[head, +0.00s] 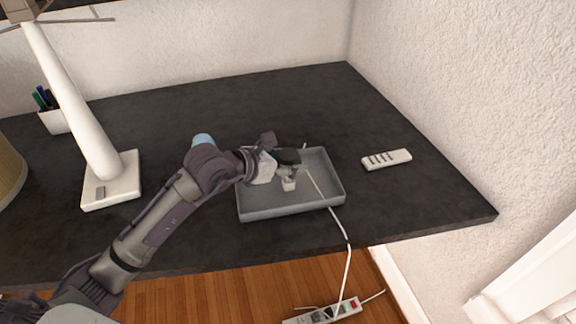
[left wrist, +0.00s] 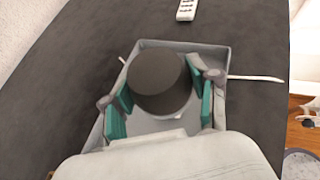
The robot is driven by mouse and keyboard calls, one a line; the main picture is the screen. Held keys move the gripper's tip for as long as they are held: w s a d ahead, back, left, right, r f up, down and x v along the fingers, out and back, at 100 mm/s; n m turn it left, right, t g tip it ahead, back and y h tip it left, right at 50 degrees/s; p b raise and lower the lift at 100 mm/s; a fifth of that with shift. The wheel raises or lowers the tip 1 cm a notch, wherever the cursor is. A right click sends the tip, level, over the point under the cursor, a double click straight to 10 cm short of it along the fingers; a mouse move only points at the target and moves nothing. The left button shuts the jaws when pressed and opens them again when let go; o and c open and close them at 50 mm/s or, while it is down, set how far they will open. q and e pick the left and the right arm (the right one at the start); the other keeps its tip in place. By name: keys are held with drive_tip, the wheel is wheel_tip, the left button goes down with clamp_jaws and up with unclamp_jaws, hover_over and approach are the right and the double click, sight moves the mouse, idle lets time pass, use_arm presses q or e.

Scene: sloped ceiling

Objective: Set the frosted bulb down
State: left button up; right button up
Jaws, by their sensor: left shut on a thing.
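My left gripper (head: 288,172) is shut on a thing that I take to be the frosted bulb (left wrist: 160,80). In the left wrist view it shows as a round, dark grey top between the two teal finger pads. In the head view the gripper is over the shallow grey tray (head: 292,210), and a dark rounded top (head: 288,156) shows at the fingers. A small pale piece shows below it; I cannot tell if this is bulb or fingertip. The thing's underside is hidden, so I cannot tell if it touches the tray floor. My right gripper is not in view.
A white remote (head: 387,159) lies right of the tray on the dark desk (head: 200,110). A white lamp base (head: 112,185) and a pen cup (head: 54,121) stand left. A white cable (head: 346,240) runs past the tray to a power strip (head: 322,311) below.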

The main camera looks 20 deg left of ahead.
use_arm(q)
drive_tip(key=shift+f, duration=0.9)
drive_tip(key=shift+f, duration=0.2)
drive_tip(key=o, duration=1.1)
drive_tip(key=shift+r, duration=0.15)
